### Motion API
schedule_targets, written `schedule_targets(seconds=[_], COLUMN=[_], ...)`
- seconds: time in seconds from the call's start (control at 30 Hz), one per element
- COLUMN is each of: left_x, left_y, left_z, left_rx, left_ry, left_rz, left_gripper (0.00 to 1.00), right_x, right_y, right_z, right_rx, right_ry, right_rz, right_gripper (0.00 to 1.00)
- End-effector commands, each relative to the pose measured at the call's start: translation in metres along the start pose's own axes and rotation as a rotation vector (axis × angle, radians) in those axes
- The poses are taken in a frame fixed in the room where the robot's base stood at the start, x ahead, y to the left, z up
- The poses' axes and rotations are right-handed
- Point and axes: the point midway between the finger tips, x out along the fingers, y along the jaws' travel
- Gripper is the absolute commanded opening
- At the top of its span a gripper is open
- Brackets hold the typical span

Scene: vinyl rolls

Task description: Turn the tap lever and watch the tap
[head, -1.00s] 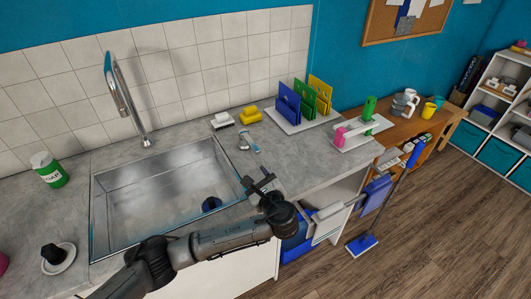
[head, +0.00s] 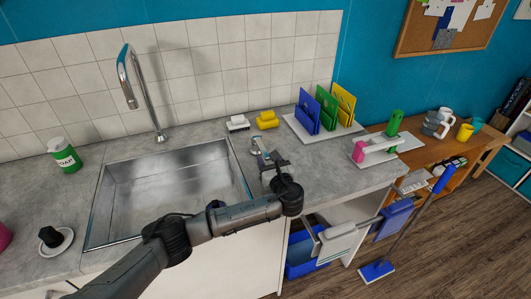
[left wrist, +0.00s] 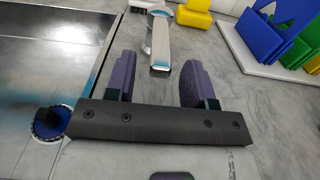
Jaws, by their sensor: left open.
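The tall chrome tap (head: 150,100) rises behind the steel sink (head: 120,190), its spout curving over the basin. No water stream shows from it. The small tap lever (head: 258,146) is on the grey counter right of the sink. In the left wrist view it is a chrome bar with blue edging (left wrist: 161,48). My left gripper (head: 275,163) is open just in front of the lever. In the left wrist view its two purple-grey fingers (left wrist: 160,72) stand either side of the lever's near end, with gaps on both sides. My right gripper is out of view.
White and yellow blocks (head: 267,120) lie behind the lever. A rack of blue, green and yellow boards (head: 322,108) stands to the right. A green soap bottle (head: 64,155) stands left of the sink. The counter around the lever is clear.

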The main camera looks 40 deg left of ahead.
Motion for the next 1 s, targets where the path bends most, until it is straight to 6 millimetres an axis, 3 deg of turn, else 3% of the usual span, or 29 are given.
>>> schedule_targets(seconds=[0.3,0.73,1.0], left_x=[0.033,0.038,0.038], left_y=[0.0,0.0,0.0], left_z=[0.0,0.0,0.0], left_rx=[-0.001,-0.002,-0.001], left_ry=[0.0,0.001,0.0], left_rz=[0.0,0.0,0.0], left_gripper=[0.49,0.49,0.24], right_x=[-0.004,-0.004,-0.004], right_y=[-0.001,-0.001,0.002], right_z=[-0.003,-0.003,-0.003], right_rx=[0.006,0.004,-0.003], right_ry=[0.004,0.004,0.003], right_rz=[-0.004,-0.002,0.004], right_gripper=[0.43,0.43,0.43])
